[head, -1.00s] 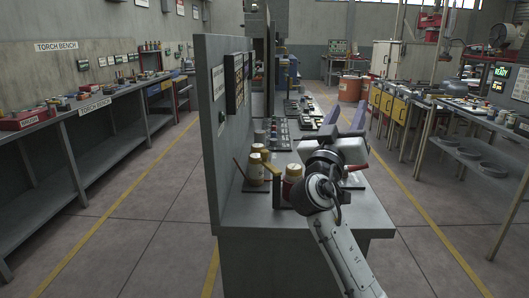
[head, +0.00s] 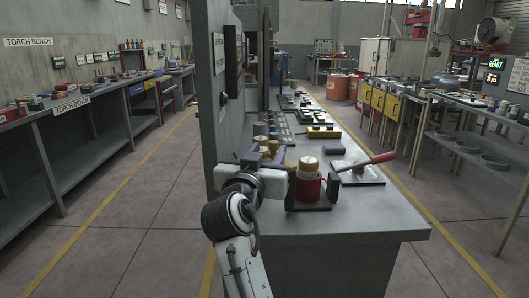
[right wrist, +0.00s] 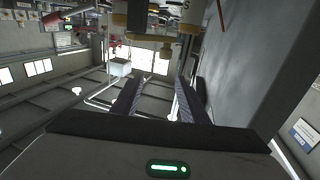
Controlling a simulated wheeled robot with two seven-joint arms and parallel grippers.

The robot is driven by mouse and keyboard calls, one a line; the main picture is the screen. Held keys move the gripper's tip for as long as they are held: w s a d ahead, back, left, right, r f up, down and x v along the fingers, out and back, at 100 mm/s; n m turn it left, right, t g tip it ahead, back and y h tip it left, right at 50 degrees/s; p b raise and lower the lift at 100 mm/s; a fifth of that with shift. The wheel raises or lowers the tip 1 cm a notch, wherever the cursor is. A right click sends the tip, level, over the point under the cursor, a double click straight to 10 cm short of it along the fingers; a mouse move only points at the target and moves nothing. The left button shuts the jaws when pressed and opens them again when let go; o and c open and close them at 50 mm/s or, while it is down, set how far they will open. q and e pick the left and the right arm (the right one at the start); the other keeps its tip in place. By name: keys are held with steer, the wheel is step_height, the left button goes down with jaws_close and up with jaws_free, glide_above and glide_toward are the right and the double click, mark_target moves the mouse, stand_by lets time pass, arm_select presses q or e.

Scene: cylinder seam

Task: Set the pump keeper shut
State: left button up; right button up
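A red canister with a cream and yellow cap (head: 308,180) stands on a dark base near the front of the grey bench (head: 360,222). Just right of it, a red-handled lever (head: 375,161) slants up from a flat plate. I cannot tell which part is the pump keeper. My right gripper (head: 271,154) is left of the canister, pointing away over the bench and partly hiding the yellow-topped containers behind it. In the right wrist view its two dark fingers (right wrist: 158,82) are apart with nothing visible between them. My left gripper is not in view.
A tall grey panel (head: 222,110) rises along the bench's left side, close to my right arm. Small control blocks and a yellow block (head: 323,132) lie farther back. The bench's front right surface is clear. A torch bench (head: 70,112) stands across the aisle on the left.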

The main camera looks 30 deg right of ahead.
mark_target(273, 144)
steer(key=x, duration=0.3)
steer(key=f+x, duration=0.1)
steer(key=x, duration=0.3)
steer(key=p+x, duration=0.1)
steer(key=x, duration=0.3)
steer(key=shift+w+a+f, duration=0.3)
steer(key=shift+w+f, duration=0.05)
steer(key=shift+w, duration=0.05)
jaws_close()
